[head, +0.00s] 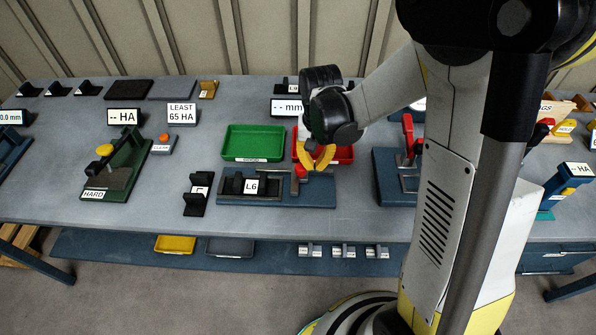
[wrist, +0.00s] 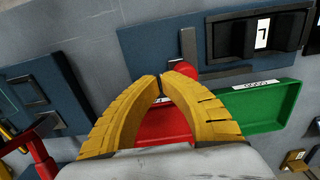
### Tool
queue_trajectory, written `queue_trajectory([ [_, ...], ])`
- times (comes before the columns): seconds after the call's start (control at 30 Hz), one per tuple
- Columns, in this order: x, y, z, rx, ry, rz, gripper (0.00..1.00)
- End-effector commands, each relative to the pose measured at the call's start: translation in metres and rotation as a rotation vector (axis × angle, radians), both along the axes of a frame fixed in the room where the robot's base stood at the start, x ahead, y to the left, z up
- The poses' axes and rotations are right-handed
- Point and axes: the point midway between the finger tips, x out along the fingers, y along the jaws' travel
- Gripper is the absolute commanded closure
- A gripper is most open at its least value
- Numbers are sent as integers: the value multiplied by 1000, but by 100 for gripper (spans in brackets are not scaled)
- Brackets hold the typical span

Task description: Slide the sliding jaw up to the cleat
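A blue-grey fixture (head: 318,194) stands at the table's front edge, below the green tray. A dark block labelled L6 (head: 251,186), apparently the cleat, sits in its left part; it also shows in the wrist view (wrist: 262,38). A grey upright plate (head: 293,184), apparently the sliding jaw, stands to its right with a visible gap; it also shows in the wrist view (wrist: 188,48). A red knob (wrist: 182,70) is beside the jaw. My gripper (wrist: 165,76) has its yellow fingertips almost together, close to the knob; contact is unclear. In the head view the gripper (head: 318,168) is right of the knob.
A green tray (head: 228,154) and a red tray (head: 341,154) lie behind the fixture. A black stand (head: 197,197) is at its left. Another blue fixture with a red lever (head: 409,135) stands to the right, partly behind my arm.

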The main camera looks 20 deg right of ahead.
Motion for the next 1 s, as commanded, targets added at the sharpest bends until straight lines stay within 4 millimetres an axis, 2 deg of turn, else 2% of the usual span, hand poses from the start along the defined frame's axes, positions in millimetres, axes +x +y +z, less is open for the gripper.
queue_trajectory([
  [0.37,0,0,-2,0,0,0,100],
  [1.0,0,0,-23,0,0,0,100],
])
